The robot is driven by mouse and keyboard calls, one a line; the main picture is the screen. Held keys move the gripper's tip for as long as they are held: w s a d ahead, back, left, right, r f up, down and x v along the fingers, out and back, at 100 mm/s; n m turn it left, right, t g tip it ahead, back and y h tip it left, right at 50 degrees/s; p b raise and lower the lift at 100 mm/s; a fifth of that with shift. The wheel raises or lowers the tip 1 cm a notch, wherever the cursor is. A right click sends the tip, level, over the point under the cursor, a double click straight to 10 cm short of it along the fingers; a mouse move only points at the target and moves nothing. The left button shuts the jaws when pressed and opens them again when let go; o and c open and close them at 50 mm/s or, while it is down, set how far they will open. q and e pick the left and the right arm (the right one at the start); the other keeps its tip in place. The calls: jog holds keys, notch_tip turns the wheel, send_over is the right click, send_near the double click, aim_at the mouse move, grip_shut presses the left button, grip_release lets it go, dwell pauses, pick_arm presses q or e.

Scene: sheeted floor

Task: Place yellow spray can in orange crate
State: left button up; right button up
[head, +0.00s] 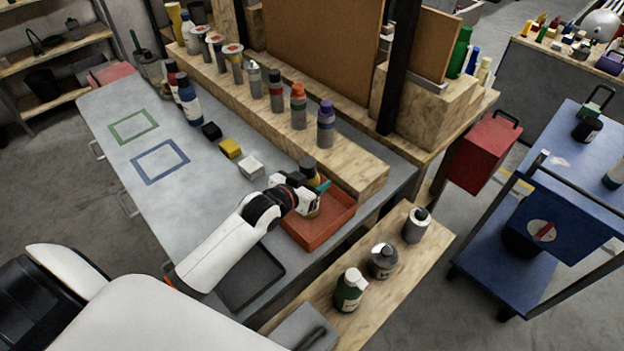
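The orange crate (334,222) stands at the right end of the grey table, below the wooden ledge. My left gripper (315,189) is over the crate's back left part, with its fingers around the yellow spray can (312,177). The can is upright with a dark cap, and its middle is hidden by the gripper. A little yellow shows below the fingers. I cannot tell whether its base touches the crate's floor. My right gripper is not in view.
A wooden ledge (350,172) with several spray cans runs behind the crate. A black tray (252,278) lies in front of it. Three bottles stand on a wooden shelf (385,300) to the right. Small blocks (230,148) lie left on the table.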

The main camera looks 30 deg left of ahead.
pick_arm(q)
jog(key=shift+o, duration=1.4)
jog(key=shift+r, duration=0.2)
jog(key=b+v, duration=0.1)
jog(key=v, duration=1.1)
